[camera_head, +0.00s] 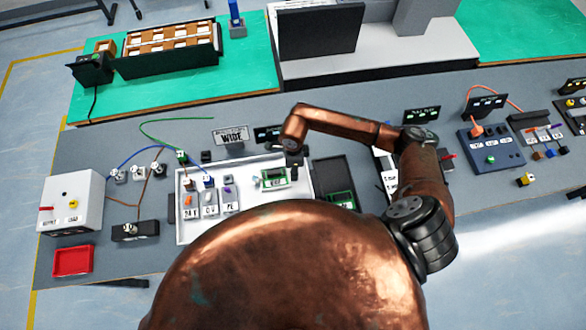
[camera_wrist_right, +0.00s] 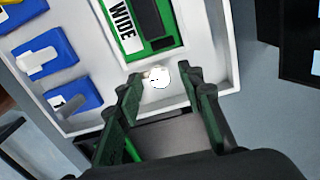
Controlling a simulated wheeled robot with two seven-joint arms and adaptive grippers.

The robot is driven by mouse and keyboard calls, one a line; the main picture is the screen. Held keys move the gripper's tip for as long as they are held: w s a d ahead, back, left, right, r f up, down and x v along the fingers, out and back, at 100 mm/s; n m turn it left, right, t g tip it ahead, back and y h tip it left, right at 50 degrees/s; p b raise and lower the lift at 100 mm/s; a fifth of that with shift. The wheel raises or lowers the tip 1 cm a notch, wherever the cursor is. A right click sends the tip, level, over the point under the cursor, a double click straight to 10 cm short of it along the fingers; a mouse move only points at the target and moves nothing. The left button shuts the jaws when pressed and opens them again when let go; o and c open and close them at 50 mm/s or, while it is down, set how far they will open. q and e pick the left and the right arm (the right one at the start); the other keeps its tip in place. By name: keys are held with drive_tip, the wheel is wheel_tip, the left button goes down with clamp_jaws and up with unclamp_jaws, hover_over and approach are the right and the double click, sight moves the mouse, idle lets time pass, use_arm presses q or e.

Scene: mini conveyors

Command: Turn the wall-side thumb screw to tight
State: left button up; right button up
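A green board (camera_head: 275,178) lies in the white tray (camera_head: 237,166); it also shows in the right wrist view (camera_wrist_right: 144,22) with a white label reading "WIDE". A small round white knob with dark marks (camera_wrist_right: 158,78), which looks like a thumb screw, sits just off the board's near end. My right gripper (camera_head: 294,157) points down over the tray's right part. In the right wrist view its fingers (camera_wrist_right: 162,78) are apart, one on each side of the knob, with gaps visible. I cannot tell if they touch it. My left gripper is not in view.
Blue blocks (camera_wrist_right: 47,50) stand beside the board in the tray. A dark bin (camera_head: 332,173) with a green board lies right of the tray. A "WIDE" sign (camera_head: 232,136) stands behind it. A white box (camera_head: 70,202) and red tray (camera_head: 72,261) are at left.

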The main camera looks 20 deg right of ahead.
clamp_jaws()
drive_tip(key=shift+m, duration=0.3)
drive_tip(key=m, duration=0.3)
drive_tip(key=shift+m+b, duration=0.3)
drive_tip(key=shift+b, duration=0.1)
drive_tip(key=m, duration=0.4)
drive_tip(key=shift+m, duration=0.3)
drive_tip(key=m, duration=0.4)
drive_tip(key=shift+r, duration=0.1)
drive_tip(key=shift+m+p, duration=0.35)
drive_tip(key=shift+m, duration=1.85)
drive_tip(key=shift+w, duration=0.1)
